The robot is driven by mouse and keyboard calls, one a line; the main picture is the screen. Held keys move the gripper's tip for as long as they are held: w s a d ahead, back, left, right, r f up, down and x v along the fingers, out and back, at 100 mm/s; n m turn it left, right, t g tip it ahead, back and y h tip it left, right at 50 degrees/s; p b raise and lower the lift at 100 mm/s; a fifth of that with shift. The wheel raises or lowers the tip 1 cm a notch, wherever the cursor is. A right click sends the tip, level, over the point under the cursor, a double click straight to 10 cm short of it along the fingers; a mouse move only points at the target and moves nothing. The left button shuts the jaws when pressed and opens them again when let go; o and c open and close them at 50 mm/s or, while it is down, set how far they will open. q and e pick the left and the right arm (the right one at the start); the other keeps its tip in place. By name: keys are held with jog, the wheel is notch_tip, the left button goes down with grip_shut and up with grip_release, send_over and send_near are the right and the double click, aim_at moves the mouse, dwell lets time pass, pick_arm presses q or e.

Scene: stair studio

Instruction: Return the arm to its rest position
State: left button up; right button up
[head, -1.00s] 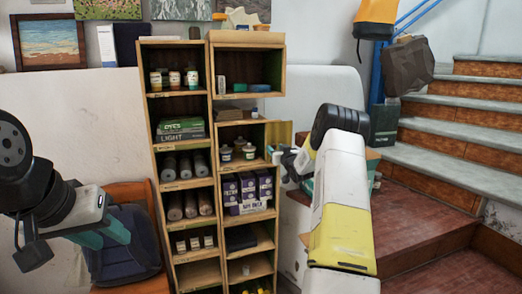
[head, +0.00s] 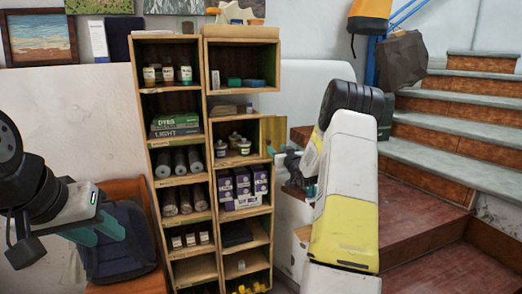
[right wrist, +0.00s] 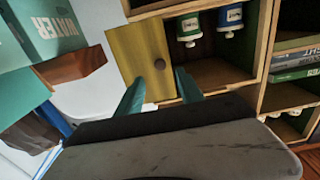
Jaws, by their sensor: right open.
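My right gripper (head: 279,152) is at the right side of the tall shelf, by a small yellow cabinet door (head: 273,132) that stands open. In the right wrist view its two teal fingers (right wrist: 160,90) are apart with nothing between them. The door's face and round dark knob (right wrist: 160,64) show just beyond the fingertips; whether they touch is unclear. My left gripper (head: 100,235) is at the lower left, its teal fingers apart and empty in front of a dark backpack. My right arm is raised and bent across the centre right.
The wooden shelf (head: 207,92) holds jars, boxes and rolls. The open compartment holds two lidded jars (head: 239,144). The backpack (head: 118,243) sits on a wooden chair. Stairs (head: 465,127) rise at the right. A teal box (right wrist: 45,30) is close to my right wrist.

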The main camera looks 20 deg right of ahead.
jog(key=shift+r, duration=0.1)
jog(key=s+a+r+g+h, duration=0.1)
jog(key=s+a+r+g, duration=0.2)
jog(key=s+a+r, duration=0.4)
jog(key=s+a+r+g, duration=0.2)
jog(key=s+a+r, duration=0.2)
jog(key=s, duration=0.5)
jog(key=s+a+f+g+y, duration=0.1)
jog(key=s+a, duration=0.3)
jog(key=s, duration=0.6)
jog(key=s+a+f+g, duration=0.1)
jog(key=s+a+g, duration=0.2)
jog(key=s, duration=0.7)
jog(key=s+a+f+g+y, duration=0.1)
jog(key=s+a, duration=0.3)
jog(key=s, duration=0.7)
jog(key=shift+a+f+g+y, duration=0.3)
jog(key=shift+f+g, duration=0.15)
jog(key=shift+g, duration=0.45)
